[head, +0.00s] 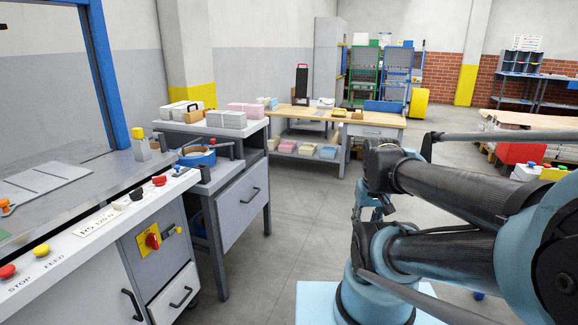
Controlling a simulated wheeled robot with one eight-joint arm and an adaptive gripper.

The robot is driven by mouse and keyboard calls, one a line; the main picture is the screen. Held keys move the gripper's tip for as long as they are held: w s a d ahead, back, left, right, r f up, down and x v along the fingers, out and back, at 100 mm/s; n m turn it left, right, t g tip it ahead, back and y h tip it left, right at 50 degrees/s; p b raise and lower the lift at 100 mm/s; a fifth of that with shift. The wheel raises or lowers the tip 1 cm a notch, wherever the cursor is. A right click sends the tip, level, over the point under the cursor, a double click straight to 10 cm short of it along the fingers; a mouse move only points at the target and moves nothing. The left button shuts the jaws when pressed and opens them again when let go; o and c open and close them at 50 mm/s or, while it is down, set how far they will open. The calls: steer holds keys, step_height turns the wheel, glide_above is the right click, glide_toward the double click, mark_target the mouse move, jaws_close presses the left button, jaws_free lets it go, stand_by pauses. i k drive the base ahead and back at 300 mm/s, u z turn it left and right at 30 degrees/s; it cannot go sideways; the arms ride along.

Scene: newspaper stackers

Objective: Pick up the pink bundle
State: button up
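A pink bundle (246,108) lies flat on top of the grey cabinet, toward its far edge. A white-grey bundle (226,119) lies just in front of it and partly covers its near side. My arm is folded on the right of the head view, well away from the pink bundle. What looks like my gripper (382,208) is small and dark among the arm links, and its fingers are not clear.
A control console (100,225) stands at the near left. Behind is a wooden table (308,118) with bundles on its lower shelf. The floor (285,225) between is clear.

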mark_target(254, 111)
steer(key=i, duration=2.1)
steer(key=u, duration=1.25)
